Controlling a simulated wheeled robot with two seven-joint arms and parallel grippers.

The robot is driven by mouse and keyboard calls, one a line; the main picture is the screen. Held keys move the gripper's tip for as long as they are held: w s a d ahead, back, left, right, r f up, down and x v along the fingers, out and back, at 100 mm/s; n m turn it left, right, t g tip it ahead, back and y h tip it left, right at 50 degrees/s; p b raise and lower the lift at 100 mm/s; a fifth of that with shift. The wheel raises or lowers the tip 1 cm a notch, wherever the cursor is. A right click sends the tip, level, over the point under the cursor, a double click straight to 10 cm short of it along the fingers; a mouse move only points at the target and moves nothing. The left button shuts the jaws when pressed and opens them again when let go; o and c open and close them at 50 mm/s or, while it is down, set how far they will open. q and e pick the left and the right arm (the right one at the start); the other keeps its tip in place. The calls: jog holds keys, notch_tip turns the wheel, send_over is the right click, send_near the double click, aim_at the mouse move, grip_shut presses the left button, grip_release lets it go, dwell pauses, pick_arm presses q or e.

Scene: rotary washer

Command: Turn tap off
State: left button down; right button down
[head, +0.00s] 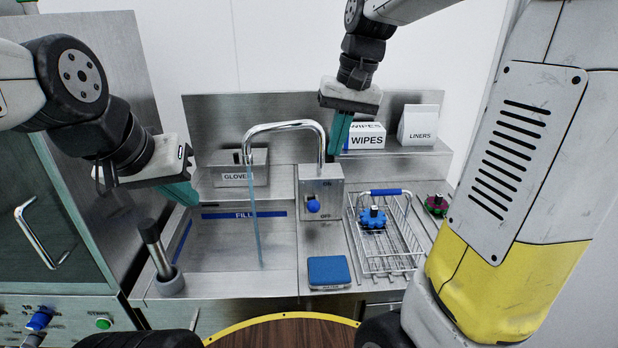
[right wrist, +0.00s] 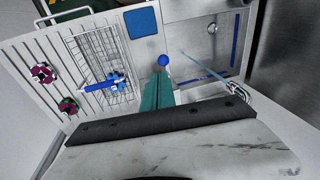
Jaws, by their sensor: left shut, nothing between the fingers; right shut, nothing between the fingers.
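The tap is a curved chrome spout (head: 290,126) rising from a metal box (head: 321,183). A thin blue stream of water (head: 257,225) runs from the spout into the sink (head: 225,258). A blue knob (head: 313,206) is on the box front, with an OFF label below it; it also shows in the right wrist view (right wrist: 163,60). My right gripper (head: 335,151) is shut and empty, above and behind the knob, near the box's upper right. In the right wrist view its teal fingers (right wrist: 158,78) appear just below the knob. My left gripper (head: 190,195) is shut and empty over the sink's left side.
A wire rack (head: 388,262) with a blue valve-like part (head: 373,217) stands right of the tap. A blue pad (head: 328,271) lies in front of it. A wipes box (head: 362,136) and liners box (head: 418,125) sit on the back shelf.

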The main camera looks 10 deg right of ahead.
aim_at(313, 206)
jog(key=w+a+f+g+h, duration=0.1)
jog(key=w+a+f+g, duration=0.1)
jog(key=w+f, duration=0.2)
jog(key=w, duration=0.3)
jog(key=shift+w+a+f+m+g, duration=0.2)
jog(key=shift+w+a+m+g, duration=0.05)
jog(key=shift+w+m+g, duration=0.1)
jog(key=f, duration=0.3)
jog(key=s+f, duration=0.1)
jog(key=f, duration=0.6)
jog(key=shift+s+a, duration=0.2)
jog(key=shift+a, duration=0.2)
